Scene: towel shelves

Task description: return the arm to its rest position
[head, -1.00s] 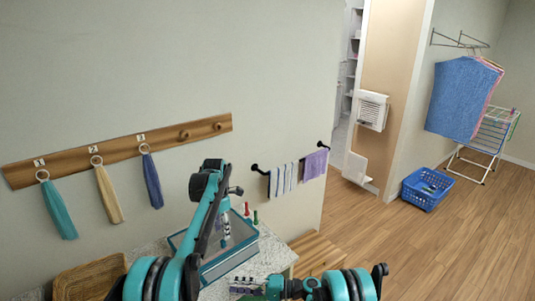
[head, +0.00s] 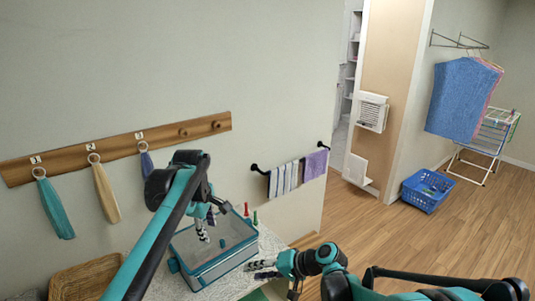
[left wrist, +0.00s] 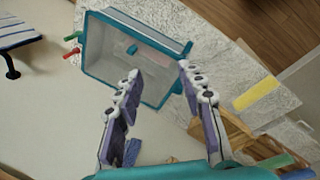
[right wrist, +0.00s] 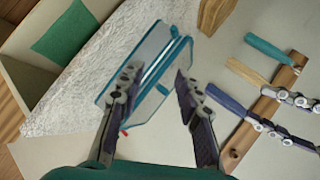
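My left gripper (head: 207,229) hangs above a clear box with a teal rim (head: 198,270) on the speckled counter (head: 262,244). In the left wrist view, its two fingers (left wrist: 160,82) are spread with nothing between them, and the box shows beyond them. My right gripper (head: 262,269) is low at the right side of the box, over or near the counter edge. In the right wrist view, its fingers (right wrist: 156,82) are apart and empty, with the box beyond them. The left gripper's fingers also show at that view's right side.
A wooden rack (head: 110,151) on the wall holds teal, beige and blue tassel-like towels. A wicker basket (head: 85,277) stands left of the box. A red and a green peg stand behind it. A wall bar (head: 258,170) carries striped and purple towels.

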